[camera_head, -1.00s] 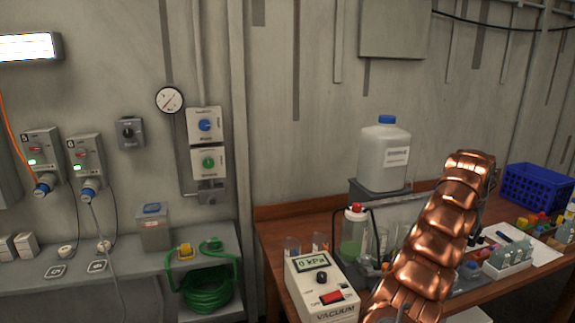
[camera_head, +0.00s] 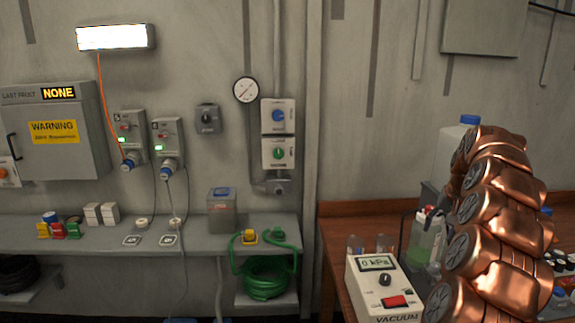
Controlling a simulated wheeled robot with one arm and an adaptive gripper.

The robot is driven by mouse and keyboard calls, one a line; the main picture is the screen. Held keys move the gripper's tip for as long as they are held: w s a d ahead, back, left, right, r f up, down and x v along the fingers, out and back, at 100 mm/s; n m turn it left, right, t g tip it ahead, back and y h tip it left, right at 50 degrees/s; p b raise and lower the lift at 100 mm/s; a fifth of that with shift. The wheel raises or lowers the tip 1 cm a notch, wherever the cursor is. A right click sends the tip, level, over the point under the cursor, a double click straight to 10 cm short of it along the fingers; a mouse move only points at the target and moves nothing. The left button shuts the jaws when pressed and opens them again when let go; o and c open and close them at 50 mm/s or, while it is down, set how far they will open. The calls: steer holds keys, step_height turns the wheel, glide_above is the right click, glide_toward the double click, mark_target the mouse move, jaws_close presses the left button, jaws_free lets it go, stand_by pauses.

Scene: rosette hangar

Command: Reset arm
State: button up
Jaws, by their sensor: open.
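My copper-coloured segmented arm rises at the right of the head view, over the wooden bench (camera_head: 345,226). Its links look folded close together. My gripper is not visible in this view, so what it is near cannot be told. The arm hides part of a white jug with a blue cap (camera_head: 452,138) and much of the bench top behind it.
A vacuum unit (camera_head: 384,290) reading 0 kPa stands at the bench's front left, beside a bottle of green liquid (camera_head: 426,240). On the left, a grey shelf (camera_head: 90,240) holds small boxes and a grey canister (camera_head: 222,212).

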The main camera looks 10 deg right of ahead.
steer(key=s+a+f+n+g+y+b, duration=0.1)
steer(key=s+a+n+b, duration=0.3)
steer(key=a, duration=1.1)
steer(key=s+a+f+n+g+y+p, duration=0.15)
steer(key=s+a, duration=0.35)
steer(key=a, duration=0.9)
steer(key=s+a+f+n+b, duration=0.1)
steer(key=s+a+f, duration=0.2)
steer(key=s, duration=0.6)
steer(key=s+a+f+n+g+h+b, duration=0.1)
steer(key=s+a+f, duration=0.3)
steer(key=s, duration=0.5)
steer(key=s+a+f+n+g+h+b, duration=0.1)
steer(key=s+a+f+b, duration=0.1)
steer(key=s+f, duration=0.3)
steer(key=s+a, duration=0.1)
steer(key=s, duration=0.3)
steer(key=shift+s+a, duration=0.2)
steer(key=shift+a, duration=0.2)
